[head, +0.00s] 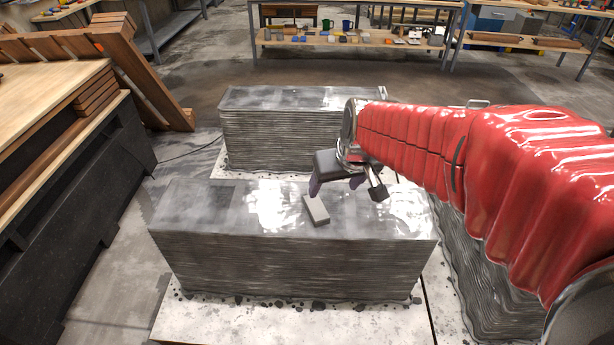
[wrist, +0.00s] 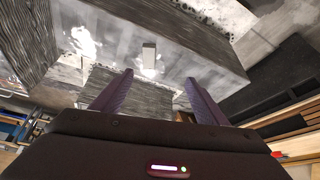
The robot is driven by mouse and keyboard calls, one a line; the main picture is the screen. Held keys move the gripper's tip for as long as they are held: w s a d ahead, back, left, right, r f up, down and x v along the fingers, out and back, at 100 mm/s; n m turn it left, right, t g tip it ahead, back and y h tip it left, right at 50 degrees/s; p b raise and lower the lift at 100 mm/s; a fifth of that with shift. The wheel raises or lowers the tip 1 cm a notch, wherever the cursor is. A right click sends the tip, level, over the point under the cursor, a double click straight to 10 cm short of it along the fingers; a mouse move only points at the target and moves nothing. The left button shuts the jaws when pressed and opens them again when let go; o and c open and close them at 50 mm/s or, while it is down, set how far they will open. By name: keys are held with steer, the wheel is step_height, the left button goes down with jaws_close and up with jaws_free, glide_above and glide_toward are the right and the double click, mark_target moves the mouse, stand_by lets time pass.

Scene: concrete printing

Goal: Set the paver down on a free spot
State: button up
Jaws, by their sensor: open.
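My gripper (head: 345,190) is above the far part of the same block's top, up and to the right of the paver in the head view. In the wrist view my gripper's two purple fingers (wrist: 158,85) are spread wide with nothing between them.
A second layered concrete block (head: 290,130) stands behind the near one. Another layered block (head: 490,270) stands at the right, partly hidden by my red arm. A wooden-topped bench (head: 50,90) is at the left. The near block's top is bare around the paver.

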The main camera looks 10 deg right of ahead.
steer(key=w+d+f, duration=0.2)
steer(key=w+f, duration=1.5)
steer(key=f, duration=0.5)
steer(key=shift+w+n+g, duration=0.3)
steer(key=shift+w+n, duration=0.1)
steer(key=shift+f, duration=0.1)
glide_above(317, 208)
steer(key=s, duration=0.3)
steer(key=f, duration=0.7)
steer(key=shift+w+d+f, duration=0.1)
steer(key=shift+w+d, duration=0.05)
steer(key=shift+d, duration=0.05)
steer(key=shift+w+f, duration=0.1)
steer(key=shift+f, duration=0.15)
steer(key=shift+x, duration=2.6)
steer(key=shift+w+r, duration=0.1)
steer(key=shift+w, duration=0.1)
